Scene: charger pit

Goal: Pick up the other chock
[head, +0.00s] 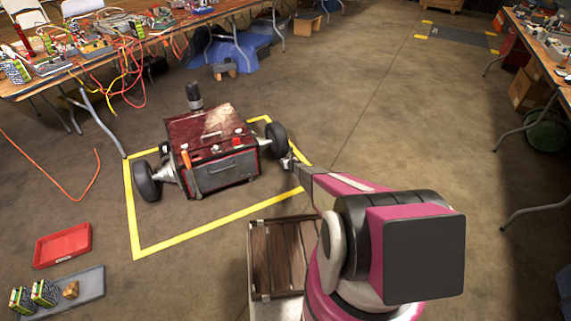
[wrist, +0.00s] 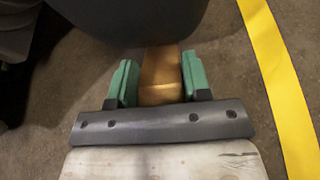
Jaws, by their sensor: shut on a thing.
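A tan wooden chock (wrist: 161,72) stands between the green fingers of my gripper (wrist: 158,80) in the wrist view, and the gripper is shut on it. Its far end runs up to a dark wheel (wrist: 140,20) and is hidden there; I cannot tell whether they touch. In the head view my gripper (head: 288,161) is low beside the right wheel (head: 276,136) of the red cart-like robot (head: 212,150), and the chock is too small to make out. Another tan block, which looks like a chock (head: 71,290), lies in the grey tray (head: 88,283) at lower left.
Yellow tape (head: 215,228) marks a square on the floor around the red robot. A red tray (head: 63,245) lies beside the grey tray, which also holds two green-and-black packs (head: 44,293). A cluttered table (head: 110,50) stands at upper left. The floor at centre right is clear.

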